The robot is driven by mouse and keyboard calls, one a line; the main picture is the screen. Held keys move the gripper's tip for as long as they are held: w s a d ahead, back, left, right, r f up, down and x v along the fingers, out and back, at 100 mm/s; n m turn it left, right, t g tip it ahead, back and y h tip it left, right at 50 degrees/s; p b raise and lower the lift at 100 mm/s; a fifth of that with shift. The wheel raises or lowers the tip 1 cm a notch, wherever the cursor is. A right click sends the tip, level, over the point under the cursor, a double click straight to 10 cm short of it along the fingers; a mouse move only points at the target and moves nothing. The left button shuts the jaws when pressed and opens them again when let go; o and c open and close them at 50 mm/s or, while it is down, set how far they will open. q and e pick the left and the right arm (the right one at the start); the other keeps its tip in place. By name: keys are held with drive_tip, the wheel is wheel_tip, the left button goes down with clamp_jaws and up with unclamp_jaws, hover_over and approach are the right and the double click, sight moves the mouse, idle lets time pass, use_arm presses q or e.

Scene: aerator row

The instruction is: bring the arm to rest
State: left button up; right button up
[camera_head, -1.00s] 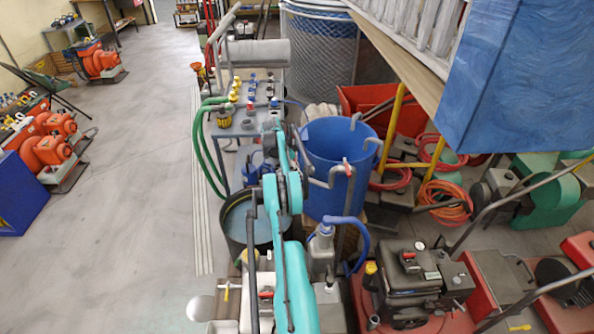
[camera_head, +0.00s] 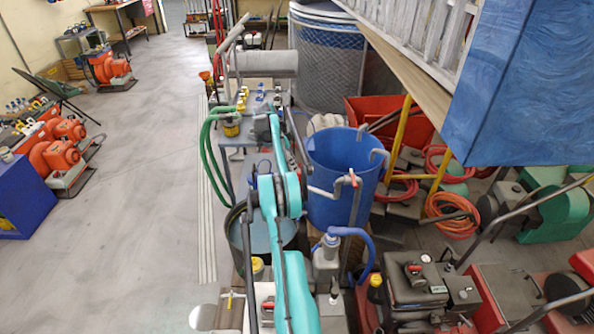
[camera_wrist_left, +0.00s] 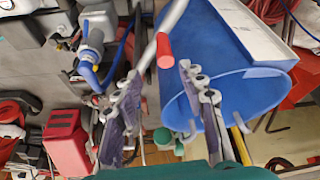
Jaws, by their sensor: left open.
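My left arm (camera_head: 290,285) is teal and rises from the bottom centre of the head view, bending at a joint above the dark round tub. Its gripper is hard to make out there, among grey pipes and the blue barrel (camera_head: 342,205). In the left wrist view my left gripper (camera_wrist_left: 158,78) has its two dark fingers spread apart, with nothing held between them. Beyond the fingers are a grey pipe with a red end (camera_wrist_left: 164,52) and the blue barrel, which also shows in the wrist view (camera_wrist_left: 225,55). My right gripper is in neither view.
A bench (camera_head: 235,140) with small bottles stands behind the arm, green hoses at its left. A grey pump (camera_head: 326,262) with a blue hose is close on the right. Machines and coiled orange hoses crowd the right.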

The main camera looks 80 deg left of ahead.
use_arm(q)
drive_tip(key=shift+s+r, duration=0.15)
drive_tip(key=shift+r, duration=0.2)
idle(0.3)
